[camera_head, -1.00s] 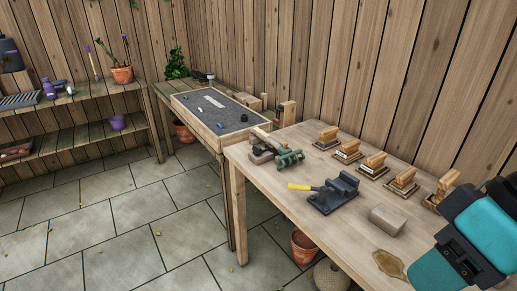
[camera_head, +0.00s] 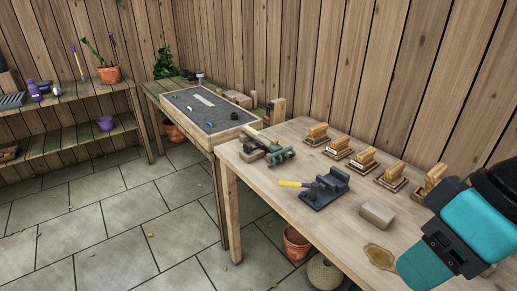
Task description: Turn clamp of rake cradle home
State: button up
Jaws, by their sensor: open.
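A dark grey clamp device (camera_head: 326,190) with a yellow-tipped handle (camera_head: 291,184) sits on the wooden table, its handle pointing left and lying low. Behind it to the left is a green ribbed piece (camera_head: 280,156) beside a wood-and-grey block (camera_head: 255,150). I cannot tell for sure which of these is the rake cradle. My teal and black arm shows at the lower right, apart from these objects. My gripper is outside the view.
Several wooden blocks on dark bases (camera_head: 362,160) line the table's back. A tan block (camera_head: 378,213) and a brown stain (camera_head: 380,256) lie toward the front right. A gravel tray (camera_head: 250,122) stands beyond the table. A terracotta pot (camera_head: 296,243) is below it.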

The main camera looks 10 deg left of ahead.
aim_at(248, 148)
jog(key=u, duration=0.5)
jog(key=k, duration=0.55)
jog(key=u, duration=0.95)
jog(key=i, duration=1.1)
jog(key=z, duration=0.75)
jog(key=i, duration=0.45)
jog(key=z, duration=0.4)
